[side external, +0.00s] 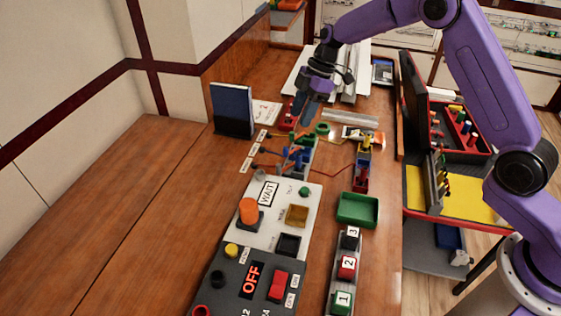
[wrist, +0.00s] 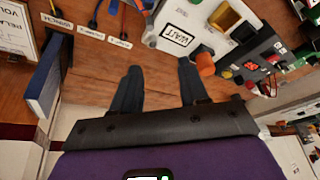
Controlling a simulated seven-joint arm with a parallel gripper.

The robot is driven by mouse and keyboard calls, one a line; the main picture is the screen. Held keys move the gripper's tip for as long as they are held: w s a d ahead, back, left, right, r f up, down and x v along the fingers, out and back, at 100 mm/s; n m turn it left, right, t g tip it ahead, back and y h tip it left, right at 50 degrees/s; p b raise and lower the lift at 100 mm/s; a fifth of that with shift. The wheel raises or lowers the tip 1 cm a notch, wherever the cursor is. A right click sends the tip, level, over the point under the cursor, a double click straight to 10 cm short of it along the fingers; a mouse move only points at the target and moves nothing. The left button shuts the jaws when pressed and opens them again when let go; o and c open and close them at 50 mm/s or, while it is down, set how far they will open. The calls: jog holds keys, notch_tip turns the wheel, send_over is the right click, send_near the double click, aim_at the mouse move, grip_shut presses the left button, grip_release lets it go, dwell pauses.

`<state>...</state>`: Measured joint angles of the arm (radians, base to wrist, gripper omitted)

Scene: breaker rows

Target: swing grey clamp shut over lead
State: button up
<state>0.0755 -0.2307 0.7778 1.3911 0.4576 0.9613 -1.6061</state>
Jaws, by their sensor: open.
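My gripper (side external: 308,106) hangs above the far end of the terminal area in the side view, with its fingers pointing down. In the wrist view its two dark fingers (wrist: 158,72) are apart with nothing between them. Blue clamp parts (side external: 298,156) stand on the terminal block below and nearer the camera than my gripper; a blue part also shows at the wrist view's top edge (wrist: 143,4). Thin orange leads (side external: 270,151) and a red lead (side external: 328,168) run to the block. I cannot pick out the grey clamp for certain in either view.
A dark blue upright panel (side external: 232,110) stands left of my gripper. The left side of the wooden bench is clear.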

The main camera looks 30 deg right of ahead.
jog(key=w+d, duration=0.1)
jog(key=w, duration=0.1)
send_near(279, 164)
jog(key=x, duration=0.9)
jog(key=shift+s, duration=0.1)
grip_shut()
